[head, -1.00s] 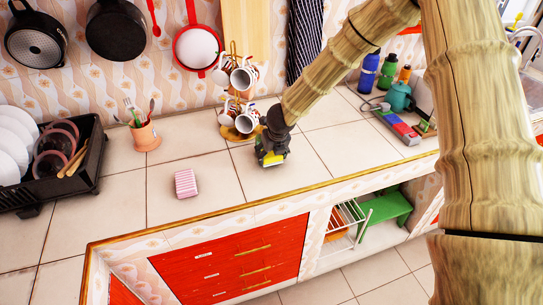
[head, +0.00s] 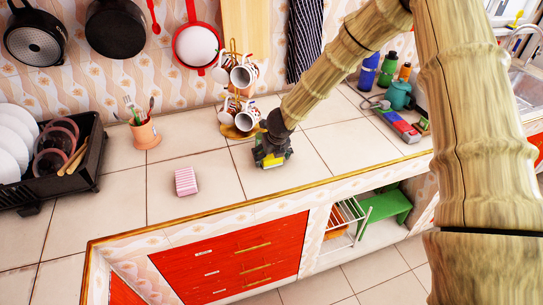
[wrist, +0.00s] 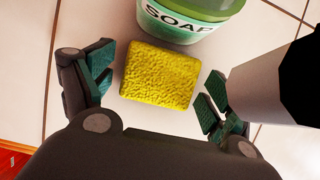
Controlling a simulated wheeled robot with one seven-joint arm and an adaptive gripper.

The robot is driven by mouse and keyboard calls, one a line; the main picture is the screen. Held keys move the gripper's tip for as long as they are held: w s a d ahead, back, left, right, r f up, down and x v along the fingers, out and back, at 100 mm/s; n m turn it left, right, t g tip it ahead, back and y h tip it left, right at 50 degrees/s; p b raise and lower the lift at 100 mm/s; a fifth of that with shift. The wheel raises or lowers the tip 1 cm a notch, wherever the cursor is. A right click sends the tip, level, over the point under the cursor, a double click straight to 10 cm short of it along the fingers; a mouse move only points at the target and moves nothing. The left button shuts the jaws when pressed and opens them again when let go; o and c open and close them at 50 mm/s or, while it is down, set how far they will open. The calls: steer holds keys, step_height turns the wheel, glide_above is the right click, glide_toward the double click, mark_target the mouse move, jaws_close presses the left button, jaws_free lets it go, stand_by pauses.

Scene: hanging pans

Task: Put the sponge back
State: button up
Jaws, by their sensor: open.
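The yellow sponge (wrist: 160,75) lies on the tiled counter in the wrist view. My gripper (wrist: 160,82) is open, with one finger on each side of the sponge and a gap on both sides. In the head view my gripper (head: 271,152) is low over the counter, and a bit of the yellow sponge (head: 273,160) shows beneath it. A green soap container (wrist: 190,18) labelled SOAP stands right beside the sponge's far edge, partly cut off by the frame. In the head view my gripper mostly hides that spot.
A mug rack (head: 239,106) stands close behind my gripper. A pale cylinder, perhaps a mug (wrist: 262,82), is near the right finger. A pink striped block (head: 186,181) lies to the left. A black dish rack (head: 88,160) is far left. Bottles (head: 387,72) stand at right.

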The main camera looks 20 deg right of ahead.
steer(key=shift+r, duration=0.1)
steer(key=shift+s+r, duration=0.1)
steer(key=shift+r, duration=0.3)
steer(key=v, duration=1.1)
steer(key=shift+b, duration=0.45)
